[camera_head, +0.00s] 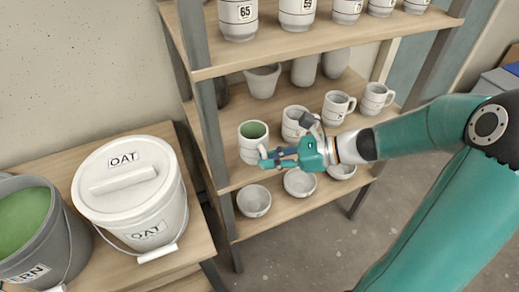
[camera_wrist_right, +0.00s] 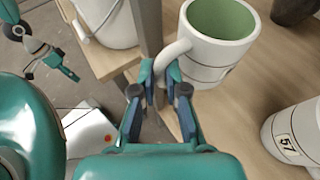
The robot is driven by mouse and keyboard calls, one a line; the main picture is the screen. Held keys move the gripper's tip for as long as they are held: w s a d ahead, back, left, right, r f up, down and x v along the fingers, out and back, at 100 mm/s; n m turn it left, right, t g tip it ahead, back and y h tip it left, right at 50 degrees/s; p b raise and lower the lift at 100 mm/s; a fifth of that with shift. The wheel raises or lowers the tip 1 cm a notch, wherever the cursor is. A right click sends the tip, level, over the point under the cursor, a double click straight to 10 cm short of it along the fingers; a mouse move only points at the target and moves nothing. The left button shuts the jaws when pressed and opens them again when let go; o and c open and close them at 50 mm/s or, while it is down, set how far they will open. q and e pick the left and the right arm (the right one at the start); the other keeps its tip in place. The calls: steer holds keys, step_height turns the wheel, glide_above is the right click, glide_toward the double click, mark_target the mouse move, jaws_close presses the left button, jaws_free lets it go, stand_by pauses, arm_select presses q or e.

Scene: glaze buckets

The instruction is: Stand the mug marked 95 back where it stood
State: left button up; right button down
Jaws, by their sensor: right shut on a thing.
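A white mug with a green inside (camera_head: 250,146) is at the front left of the middle shelf (camera_head: 232,178); I cannot tell whether its base touches the board. Its number is not visible, so I cannot confirm it is the 95 mug. My right gripper (camera_head: 283,158) is shut on its handle, on the right side of the mug. In the right wrist view the mug (camera_wrist_right: 215,62) looks upright, with its handle between the fingertips (camera_wrist_right: 161,75). My left gripper (camera_wrist_right: 52,66) shows small at the upper left of that view; its jaws are unclear.
Other white mugs stand along the middle shelf, one close by (camera_head: 294,125) and one marked 57 (camera_wrist_right: 290,140). Bowls (camera_head: 254,201) stand on the shelf below. A shelf post (camera_head: 205,110) rises just left. An oat bucket (camera_head: 130,195) and a green-filled bucket (camera_head: 40,235) stand on the left table.

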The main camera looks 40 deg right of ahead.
mark_target(267, 142)
steer(key=w, duration=0.2)
steer(key=w+d, duration=0.1)
steer(key=w, duration=0.2)
steer(key=shift+w+d, duration=0.2)
steer(key=shift+w, duration=0.05)
steer(key=shift+w+f, duration=0.25)
steer(key=shift+f+b, duration=0.35)
steer(key=shift+f, duration=1.1)
steer(key=shift+f, duration=0.2)
steer(key=c, duration=1.2)
jaws_free()
steer(key=shift+s, duration=0.1)
steer(key=shift+r, duration=0.1)
